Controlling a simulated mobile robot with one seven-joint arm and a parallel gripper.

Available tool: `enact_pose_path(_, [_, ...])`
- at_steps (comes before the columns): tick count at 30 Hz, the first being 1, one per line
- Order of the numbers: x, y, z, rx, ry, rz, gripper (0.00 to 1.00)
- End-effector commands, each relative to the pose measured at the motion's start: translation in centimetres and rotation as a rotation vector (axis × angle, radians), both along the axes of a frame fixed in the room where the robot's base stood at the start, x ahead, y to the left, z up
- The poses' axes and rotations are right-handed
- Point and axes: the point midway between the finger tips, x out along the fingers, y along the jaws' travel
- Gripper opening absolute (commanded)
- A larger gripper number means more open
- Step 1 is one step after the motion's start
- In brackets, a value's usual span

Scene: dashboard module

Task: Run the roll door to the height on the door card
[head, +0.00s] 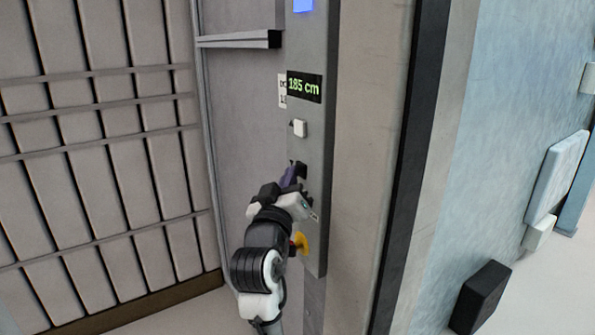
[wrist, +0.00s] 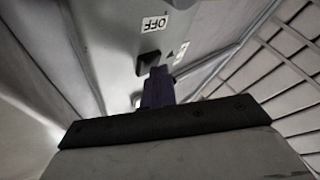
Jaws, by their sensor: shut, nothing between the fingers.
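A tall grey control panel (head: 317,190) stands at the middle of the head view. Its display (head: 304,87) reads "185 cm" in green. A white card (head: 282,91) sits behind the display's left edge; most of its text is hidden.
An "OFF" label (wrist: 155,23) and an arrow label (wrist: 181,53) show on the panel. A slatted wall (head: 100,150) is at left; I cannot tell if it is the roll door. A rail (head: 240,41) juts out above. A dark box (head: 481,297) is at lower right.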

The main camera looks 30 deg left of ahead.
Motion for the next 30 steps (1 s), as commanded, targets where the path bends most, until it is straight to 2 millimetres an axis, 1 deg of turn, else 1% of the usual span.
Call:
enact_pose_path(17, [0.1, -0.1, 0.0, 0.000, 0.001, -0.003, 0.00])
enact_pose_path(30, [-1.5, 0.6, 0.0, 0.000, 0.001, -0.001, 0.00])
